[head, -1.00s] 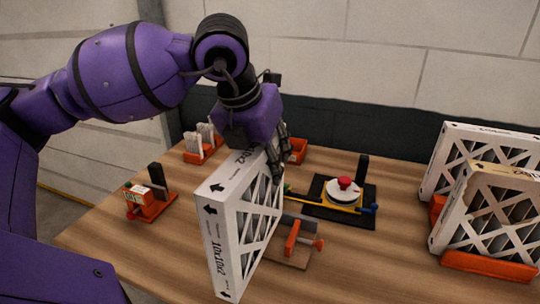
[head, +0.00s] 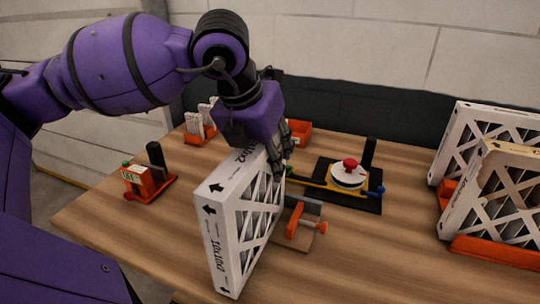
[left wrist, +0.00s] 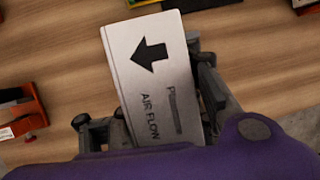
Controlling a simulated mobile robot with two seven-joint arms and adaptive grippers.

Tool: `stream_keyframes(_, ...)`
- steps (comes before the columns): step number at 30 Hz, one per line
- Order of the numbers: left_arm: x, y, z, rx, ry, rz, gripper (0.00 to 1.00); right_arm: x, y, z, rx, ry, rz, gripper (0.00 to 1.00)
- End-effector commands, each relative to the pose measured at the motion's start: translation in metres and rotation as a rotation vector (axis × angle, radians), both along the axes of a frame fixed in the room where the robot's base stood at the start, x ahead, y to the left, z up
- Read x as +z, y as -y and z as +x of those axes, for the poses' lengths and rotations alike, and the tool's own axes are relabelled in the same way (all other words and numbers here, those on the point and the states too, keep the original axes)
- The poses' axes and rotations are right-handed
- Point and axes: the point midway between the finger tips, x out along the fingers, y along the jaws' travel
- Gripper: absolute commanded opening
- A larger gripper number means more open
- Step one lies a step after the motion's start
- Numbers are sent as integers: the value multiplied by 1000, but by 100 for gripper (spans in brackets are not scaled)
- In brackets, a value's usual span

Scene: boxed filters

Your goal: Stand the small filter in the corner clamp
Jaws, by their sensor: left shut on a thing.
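The small filter (head: 225,232) is a white cardboard-framed pleated panel marked 10x10x2, with black arrows on its edge. It is upright on edge in the head view. My left gripper (head: 284,160) is shut on its upper far part. In the left wrist view the filter's white edge (left wrist: 150,70), with an arrow and "AIR FLOW", lies between the fingers of the left gripper (left wrist: 157,108). What looks like the corner clamp (head: 309,232), with an orange jaw and screw knob on a small board, is just right of the filter and partly hidden by it. My right gripper is not in view.
A black mat (head: 335,203) with a white disc and red knob (head: 350,163) lies behind the clamp. Larger filters (head: 505,195) stand in orange holders (head: 495,250) at right. An orange device (head: 148,184) and an orange rack (head: 200,138) are at left. The front table is clear.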

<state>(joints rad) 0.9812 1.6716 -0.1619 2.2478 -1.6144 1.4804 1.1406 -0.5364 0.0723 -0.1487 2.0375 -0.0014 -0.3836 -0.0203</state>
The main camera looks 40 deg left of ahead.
Motion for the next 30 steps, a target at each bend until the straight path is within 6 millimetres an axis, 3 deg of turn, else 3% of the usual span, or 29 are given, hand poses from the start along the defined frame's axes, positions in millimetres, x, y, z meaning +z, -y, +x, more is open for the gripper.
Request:
stream_keyframes(10, 0, 0, 0, 0, 0, 0, 0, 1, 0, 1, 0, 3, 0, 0)
stream_keyframes(11, 0, 0, 0, 0, 0, 0, 37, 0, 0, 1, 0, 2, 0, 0)
stream_keyframes(20, 0, 0, 0, 0, 0, 0, 76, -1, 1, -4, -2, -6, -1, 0)
stream_keyframes(30, 1, 0, 0, 0, 0, 1, 77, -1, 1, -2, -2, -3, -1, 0)
